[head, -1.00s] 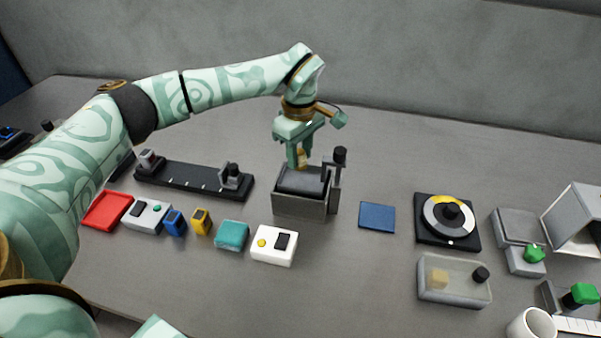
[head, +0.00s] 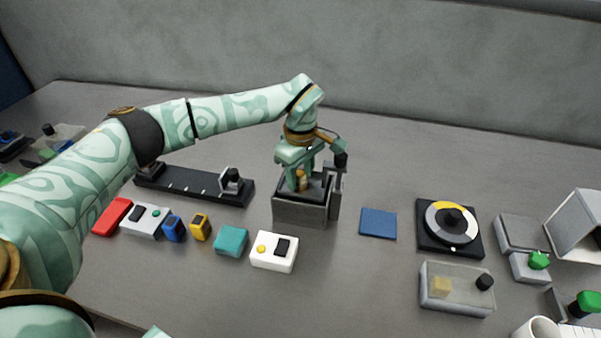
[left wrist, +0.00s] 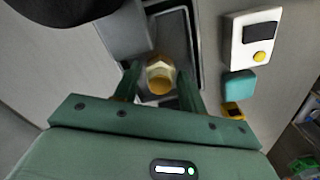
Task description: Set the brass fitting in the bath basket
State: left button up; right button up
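The brass fitting (head: 301,180) is a small gold piece with a hex-shaped head, also seen in the left wrist view (left wrist: 160,75). My left gripper (head: 302,184) points down over the grey bath (head: 299,210), with its fingers on both sides of the fitting; it appears shut on it. The fitting is at the bath's opening, above or inside the dark bath basket (left wrist: 177,38). Whether it touches the basket floor is hidden. My right gripper is not in view.
A post with a black knob (head: 341,160) stands at the bath's right side, close to my gripper. A white box with a yellow button (head: 274,251) is in front, a blue pad (head: 378,223) to the right. A black rail (head: 195,184) lies left, under my arm.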

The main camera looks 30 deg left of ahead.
aim_at(301, 173)
pick_arm(q)
notch_tip(301, 173, up, 12)
jog(key=p, duration=0.2)
jog(key=shift+r+p, duration=0.2)
jog(key=shift+p, duration=0.15)
